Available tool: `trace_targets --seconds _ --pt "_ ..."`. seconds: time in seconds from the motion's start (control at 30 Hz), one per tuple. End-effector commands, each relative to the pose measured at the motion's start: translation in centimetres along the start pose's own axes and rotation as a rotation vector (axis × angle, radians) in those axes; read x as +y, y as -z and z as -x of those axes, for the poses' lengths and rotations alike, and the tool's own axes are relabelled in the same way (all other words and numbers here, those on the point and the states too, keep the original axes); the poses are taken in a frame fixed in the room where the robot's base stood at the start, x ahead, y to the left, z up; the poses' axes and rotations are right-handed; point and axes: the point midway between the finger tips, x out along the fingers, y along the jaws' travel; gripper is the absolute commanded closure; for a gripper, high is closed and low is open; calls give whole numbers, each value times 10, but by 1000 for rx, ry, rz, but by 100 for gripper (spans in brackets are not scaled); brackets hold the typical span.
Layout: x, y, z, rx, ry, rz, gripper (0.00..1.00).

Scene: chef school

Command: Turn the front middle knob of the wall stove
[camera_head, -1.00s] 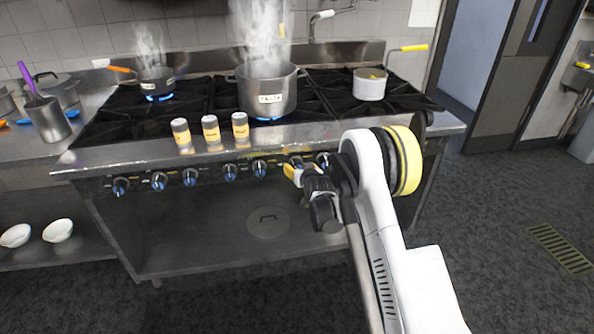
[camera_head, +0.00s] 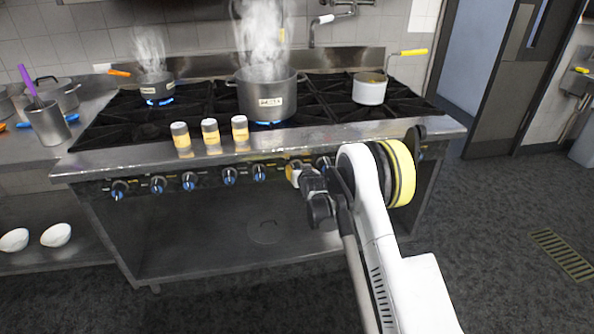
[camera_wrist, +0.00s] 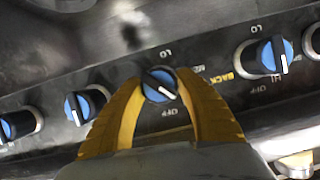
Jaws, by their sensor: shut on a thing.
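The wall stove (camera_head: 330,134) has a front panel with a row of blue-faced knobs, which also shows in the wrist view. My gripper (camera_head: 293,174) is at this panel, right of the middle of the row in the head view. In the wrist view, the yellow fingers of my gripper (camera_wrist: 160,92) are shut around one blue knob (camera_wrist: 159,84), one finger on each side. The knob's white pointer line lies at a slant. In the head view my gripper hides this knob. Other knobs stand free on both sides, such as a left neighbour (camera_wrist: 87,103) and a right one (camera_wrist: 272,55).
A large steaming pot (camera_head: 266,92), a small steaming pan (camera_head: 157,88) and a white pot (camera_head: 370,89) stand on the stove. Blue flames show under the first two. Several shakers (camera_head: 211,134) line the front ledge above the knobs. The floor in front is clear.

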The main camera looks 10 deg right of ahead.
Motion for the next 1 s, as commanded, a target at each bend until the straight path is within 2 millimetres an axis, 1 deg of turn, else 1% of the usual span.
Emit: trace_targets --seconds 0.27,0.8,1.0 --pt "1 0 0 1 29 -73 90" --pt "1 1 -1 2 185 -450 90" --pt "2 1 -1 2 231 -560 90"
